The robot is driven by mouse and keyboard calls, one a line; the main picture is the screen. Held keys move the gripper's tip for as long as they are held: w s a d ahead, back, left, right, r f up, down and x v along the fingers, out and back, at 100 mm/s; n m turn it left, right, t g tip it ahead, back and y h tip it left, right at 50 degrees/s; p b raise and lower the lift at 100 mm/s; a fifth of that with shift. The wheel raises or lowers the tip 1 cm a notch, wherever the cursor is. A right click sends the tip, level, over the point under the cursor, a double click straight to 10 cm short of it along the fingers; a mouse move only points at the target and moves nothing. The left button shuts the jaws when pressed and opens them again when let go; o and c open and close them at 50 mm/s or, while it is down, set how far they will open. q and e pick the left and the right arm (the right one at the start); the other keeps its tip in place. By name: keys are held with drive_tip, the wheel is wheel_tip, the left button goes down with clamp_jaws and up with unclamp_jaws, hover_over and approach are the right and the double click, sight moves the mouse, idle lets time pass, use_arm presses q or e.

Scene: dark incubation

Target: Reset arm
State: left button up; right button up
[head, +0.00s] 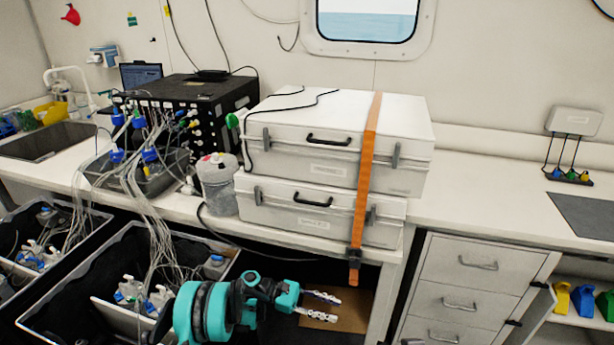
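My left arm comes in at the bottom of the head view, with teal and black links. My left gripper (338,308) points right, in front of the bench and below its top. Its two pale metal fingers are apart with a gap between them, and nothing shows between them. It is left of the drawers and in front of the dark space under the bench.
Two stacked white cases (300,228) with an orange strap (367,170) stand on the bench. A black instrument (215,95) with many tubes is left of them. Open bins (80,285) with bottles stand at lower left. Drawers (474,263) are at right. The right bench top (470,200) is mostly clear.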

use_arm(q)
drive_tip(key=s+a+r+m+t+y, duration=0.2)
drive_tip(key=a+r+t+y, duration=0.15)
drive_tip(key=r, duration=0.35)
drive_tip(key=s+a+r+m+t+y, duration=0.2)
drive_tip(key=a+r+t+y, duration=0.15)
drive_tip(key=r, duration=0.35)
drive_tip(key=s+a+r+m+t+y, duration=0.1)
drive_tip(key=s+a+m+t+y, duration=0.3)
drive_tip(key=s+a+m+y, duration=0.5)
drive_tip(key=s+a, duration=0.8)
drive_tip(key=shift+s+m, duration=0.3)
drive_tip(key=shift+m, duration=0.1)
